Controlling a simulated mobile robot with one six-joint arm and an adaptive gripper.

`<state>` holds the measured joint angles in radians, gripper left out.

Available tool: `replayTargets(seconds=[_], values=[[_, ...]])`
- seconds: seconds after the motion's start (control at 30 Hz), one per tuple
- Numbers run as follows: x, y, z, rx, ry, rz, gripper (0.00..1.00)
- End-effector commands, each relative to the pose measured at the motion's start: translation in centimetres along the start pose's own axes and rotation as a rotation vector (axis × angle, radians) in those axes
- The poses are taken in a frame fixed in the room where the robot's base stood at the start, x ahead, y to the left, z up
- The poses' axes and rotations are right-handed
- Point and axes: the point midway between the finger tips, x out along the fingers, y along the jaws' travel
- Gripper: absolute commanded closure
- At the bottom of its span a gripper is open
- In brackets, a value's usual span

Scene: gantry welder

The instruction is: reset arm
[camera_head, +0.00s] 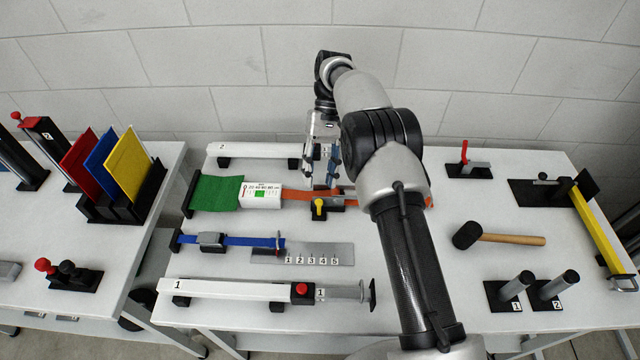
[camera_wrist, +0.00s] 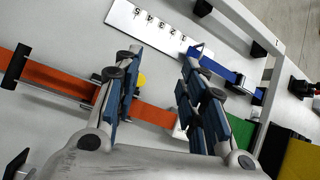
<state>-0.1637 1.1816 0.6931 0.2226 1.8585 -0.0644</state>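My arm reaches across the white table, with my gripper (camera_head: 327,183) at the far middle, pointing down. In the wrist view the two blue-padded fingers of my gripper (camera_wrist: 158,62) are apart, with nothing between them. The gripper is above or just beside the orange strip (camera_head: 297,195), near a yellow knob (camera_head: 319,206). The orange strip (camera_wrist: 55,85) also crosses the wrist view, with the yellow knob (camera_wrist: 141,80) partly behind a finger. I cannot tell how high the fingertips are above the table. My forearm hides part of the table's middle.
A blue slider (camera_head: 212,240), numbered plate (camera_head: 325,254) and white bar with a red button (camera_head: 230,290) lie nearer. Coloured panels (camera_head: 125,165) stand left. A block wall (camera_head: 240,55) is close behind.

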Motion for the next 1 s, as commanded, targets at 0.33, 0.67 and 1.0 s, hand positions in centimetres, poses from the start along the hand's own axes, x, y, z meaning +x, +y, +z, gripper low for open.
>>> replayTargets(seconds=[0.33, 0.67, 1.0], values=[[-0.6, -0.2, 0.4, 0.000, -0.001, 0.000, 0.62], [-0.9, -0.2, 0.6, 0.001, 0.007, 0.001, 0.62], [-8.6, -0.2, 8.2, 0.048, 0.213, 0.041, 0.62]])
